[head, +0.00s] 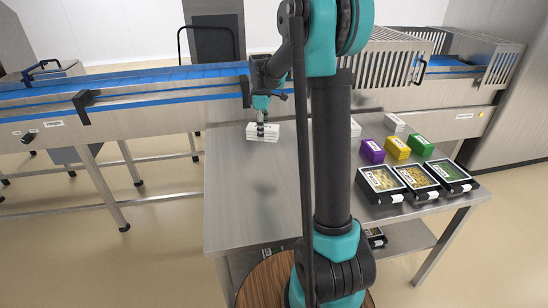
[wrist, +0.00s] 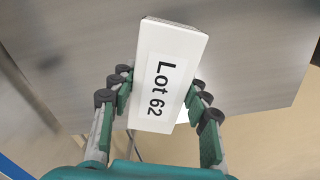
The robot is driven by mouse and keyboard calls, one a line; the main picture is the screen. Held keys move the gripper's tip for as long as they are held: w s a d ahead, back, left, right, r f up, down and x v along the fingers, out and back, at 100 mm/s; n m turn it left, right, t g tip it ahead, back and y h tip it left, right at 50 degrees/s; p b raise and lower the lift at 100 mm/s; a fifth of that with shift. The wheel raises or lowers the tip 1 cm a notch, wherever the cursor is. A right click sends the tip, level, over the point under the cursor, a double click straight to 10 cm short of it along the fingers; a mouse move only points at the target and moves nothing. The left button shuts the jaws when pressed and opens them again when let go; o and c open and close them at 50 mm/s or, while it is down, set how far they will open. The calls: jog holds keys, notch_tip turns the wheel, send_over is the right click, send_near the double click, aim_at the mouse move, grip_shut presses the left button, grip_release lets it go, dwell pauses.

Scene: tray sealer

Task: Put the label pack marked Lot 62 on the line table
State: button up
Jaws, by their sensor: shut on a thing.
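The label pack marked Lot 62 (wrist: 152,112) is a white block with its black print facing the camera in the wrist view. My gripper (wrist: 160,88) is shut on it, with fingers on both sides. In the head view the white pack (head: 262,133) shows below my gripper (head: 262,120), over the back left part of a steel table (head: 240,210). I cannot tell whether its underside touches the table top.
Purple (head: 372,151), yellow (head: 397,148) and green (head: 420,145) blocks stand on the table's right side, behind several food trays (head: 380,184). Other white packs (head: 394,122) lie at the back. A blue-belted conveyor (head: 150,82) runs behind. The table's front left is clear.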

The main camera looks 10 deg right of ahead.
aim_at(264, 166)
notch_tip(264, 166, down, 14)
jog(key=shift+r, duration=0.25)
jog(key=shift+f, duration=0.15)
jog(key=o, duration=1.3)
notch_tip(264, 166, up, 12)
jog(key=shift+f, duration=0.1)
jog(key=shift+s+r, duration=0.15)
jog(key=shift+r, duration=0.05)
jog(key=s+d+f+m+t, duration=0.1)
jog(key=s+m, duration=0.3)
jog(key=s, duration=0.6)
jog(key=s+d+f+m+t, duration=0.1)
jog(key=s+f+m, duration=0.3)
jog(key=s, duration=0.6)
jog(key=s+d+f+m+t, duration=0.2)
jog(key=s+m, duration=0.3)
jog(key=s, duration=0.5)
jog(key=shift+s+d+f+m, duration=0.15)
jog(key=shift+f+m, duration=0.15)
jog(key=shift+f, duration=0.2)
